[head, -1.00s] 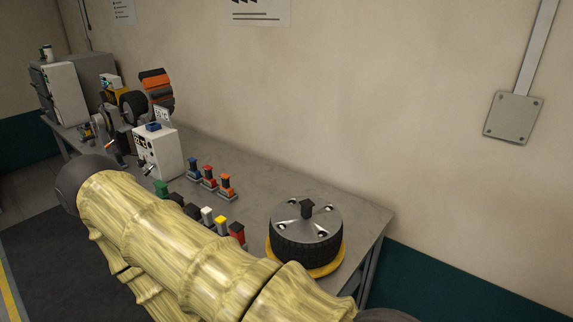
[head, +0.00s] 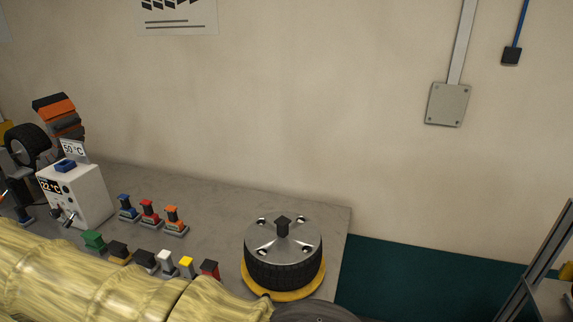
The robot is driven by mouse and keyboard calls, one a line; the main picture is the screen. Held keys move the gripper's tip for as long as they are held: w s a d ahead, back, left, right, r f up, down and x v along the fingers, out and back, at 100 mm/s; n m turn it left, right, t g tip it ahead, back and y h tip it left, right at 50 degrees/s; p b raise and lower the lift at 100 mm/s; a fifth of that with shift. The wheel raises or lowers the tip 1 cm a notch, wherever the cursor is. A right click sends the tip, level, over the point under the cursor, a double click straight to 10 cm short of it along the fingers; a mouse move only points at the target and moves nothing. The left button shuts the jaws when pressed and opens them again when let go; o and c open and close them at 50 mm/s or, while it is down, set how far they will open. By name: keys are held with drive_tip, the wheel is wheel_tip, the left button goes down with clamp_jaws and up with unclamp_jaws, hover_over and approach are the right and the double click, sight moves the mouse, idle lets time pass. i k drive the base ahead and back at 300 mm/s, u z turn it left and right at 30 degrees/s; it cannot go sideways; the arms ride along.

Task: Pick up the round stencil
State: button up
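A tyre (head: 284,271) lies flat on a yellow round base (head: 309,290) at the right end of the grey table. A round metal disc (head: 262,236) with several holes and a black knob (head: 283,225) covers its top. I cannot tell for sure which thing is the round stencil. Small handled tools stand on the table: blue (head: 126,203), red (head: 149,209) and orange (head: 174,216) ones at the back. A front row has green (head: 93,240), black, white, yellow (head: 186,264) and red-and-black (head: 209,269) tops. My arm covers the lower left; my gripper is out of view.
A white control box (head: 80,194) with a temperature display stands at the left, near an upright tyre (head: 27,145) and orange-black blocks (head: 58,113). The table (head: 228,203) is bare between the small tools and the tyre. A dark metal frame (head: 540,262) stands at the far right.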

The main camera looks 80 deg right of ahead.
sight(284, 239)
drive_tip(key=z, duration=1.6)
